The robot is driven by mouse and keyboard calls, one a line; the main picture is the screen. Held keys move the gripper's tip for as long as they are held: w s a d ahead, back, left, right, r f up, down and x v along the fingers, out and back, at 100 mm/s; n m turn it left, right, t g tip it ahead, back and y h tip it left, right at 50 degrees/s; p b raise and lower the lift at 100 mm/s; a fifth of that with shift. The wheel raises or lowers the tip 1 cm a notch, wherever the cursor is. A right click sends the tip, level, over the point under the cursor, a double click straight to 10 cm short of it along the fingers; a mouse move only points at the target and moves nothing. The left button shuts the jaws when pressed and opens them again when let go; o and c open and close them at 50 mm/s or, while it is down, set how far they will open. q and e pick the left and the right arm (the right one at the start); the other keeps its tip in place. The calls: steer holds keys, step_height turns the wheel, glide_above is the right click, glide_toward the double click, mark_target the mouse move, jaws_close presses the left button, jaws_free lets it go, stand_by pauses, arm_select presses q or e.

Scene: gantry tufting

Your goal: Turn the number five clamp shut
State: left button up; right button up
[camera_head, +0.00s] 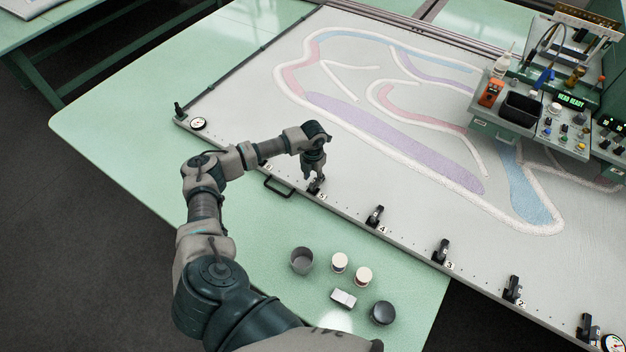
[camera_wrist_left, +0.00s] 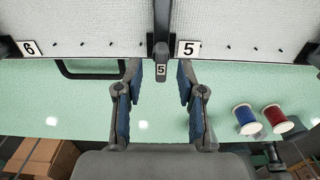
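The number five clamp (camera_wrist_left: 161,62) is a dark lever with a "5" tag on the frame edge, beside a white "5" plate (camera_wrist_left: 188,49) in the left wrist view. In the head view the clamp (camera_head: 315,187) sits right under my left gripper (camera_head: 316,176) and is partly hidden by it. In the left wrist view my left gripper (camera_wrist_left: 160,82) is open, with one blue-padded finger on each side of the lever's lower end. The lever appears between the fingertips with gaps on both sides. My right gripper is not in view.
More clamps line the frame edge, such as number four (camera_head: 375,216) and number three (camera_head: 441,251). A black handle (camera_head: 277,187) is left of clamp five. Cups and spools (camera_head: 340,262) stand on the green table (camera_head: 130,130). A control console (camera_head: 545,115) is at the upper right.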

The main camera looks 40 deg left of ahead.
mark_target(313, 181)
arm_select(q)
step_height(313, 181, up, 10)
stand_by(0.3)
steer(key=shift+s, duration=0.1)
stand_by(0.3)
